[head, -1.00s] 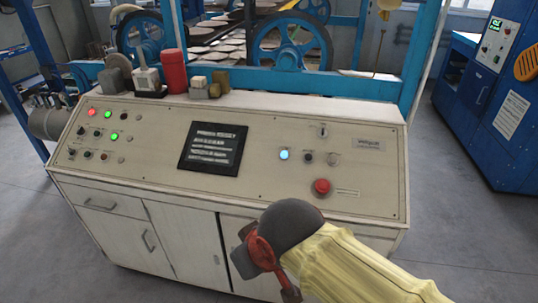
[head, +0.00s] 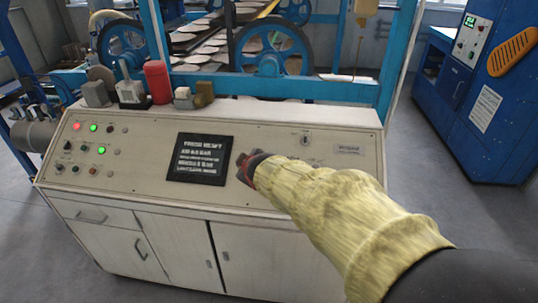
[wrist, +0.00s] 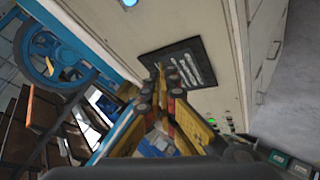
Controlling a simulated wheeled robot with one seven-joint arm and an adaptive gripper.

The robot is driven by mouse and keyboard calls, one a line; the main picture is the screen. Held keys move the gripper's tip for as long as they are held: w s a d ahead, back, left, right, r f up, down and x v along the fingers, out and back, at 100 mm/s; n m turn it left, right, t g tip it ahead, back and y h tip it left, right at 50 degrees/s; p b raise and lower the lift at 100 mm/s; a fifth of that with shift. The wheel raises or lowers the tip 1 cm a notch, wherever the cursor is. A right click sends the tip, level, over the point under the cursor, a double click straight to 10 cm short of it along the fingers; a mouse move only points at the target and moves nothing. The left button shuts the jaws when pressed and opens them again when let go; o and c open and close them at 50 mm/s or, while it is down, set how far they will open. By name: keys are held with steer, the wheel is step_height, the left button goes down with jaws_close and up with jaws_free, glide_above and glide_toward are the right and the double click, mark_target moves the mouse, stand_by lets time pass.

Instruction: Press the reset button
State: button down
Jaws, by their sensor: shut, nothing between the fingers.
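The cream control panel (head: 230,128) stands in front of me with a dark text screen (head: 201,158) in its middle. A blue-white lit button shows at the top edge of the wrist view (wrist: 130,3). In the head view my arm hides it and the red mushroom button. No label marks the reset button legibly. My gripper (head: 246,165) is over the panel just right of the screen, in a yellow sleeve. In the wrist view my gripper (wrist: 163,75) is shut and empty, its fingertips in front of the screen's edge. I cannot tell its height above the panel.
Red and green lights (head: 92,127) and small knobs are on the panel's left. A red cylinder (head: 157,82) and small blocks stand on the back ledge. Blue machine wheels (head: 272,52) are behind. A blue cabinet (head: 485,120) stands at right, with open floor between.

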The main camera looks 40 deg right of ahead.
steer(key=w+d+f+n+t+p, duration=0.1)
steer(key=w+d+f+n+p, duration=0.1)
steer(key=d, duration=0.4)
steer(key=w+d+f+n+t+p, duration=0.2)
steer(key=w+d+n, duration=0.1)
steer(key=d, duration=0.3)
steer(key=shift+w+d, duration=0.15)
steer(key=shift+d, duration=0.15)
steer(key=shift+f, duration=0.15)
steer(key=d+f+b, duration=0.1)
steer(key=f, duration=0.1)
steer(key=w+f+b, duration=0.1)
steer(key=f, duration=0.1)
steer(key=w+d+f+b, duration=0.1)
steer(key=f, duration=0.1)
steer(key=shift+w+d+f+b, duration=0.2)
steer(key=shift+d+b, duration=0.15)
steer(key=shift+b, duration=0.05)
steer(key=shift+w+d+f+b, duration=0.25)
steer(key=shift+d+f+b, duration=0.1)
steer(key=shift+f+b, duration=0.25)
steer(key=shift+w+d+f+b, duration=0.15)
steer(key=shift+f+b, duration=0.2)
steer(key=shift+b, duration=0.1)
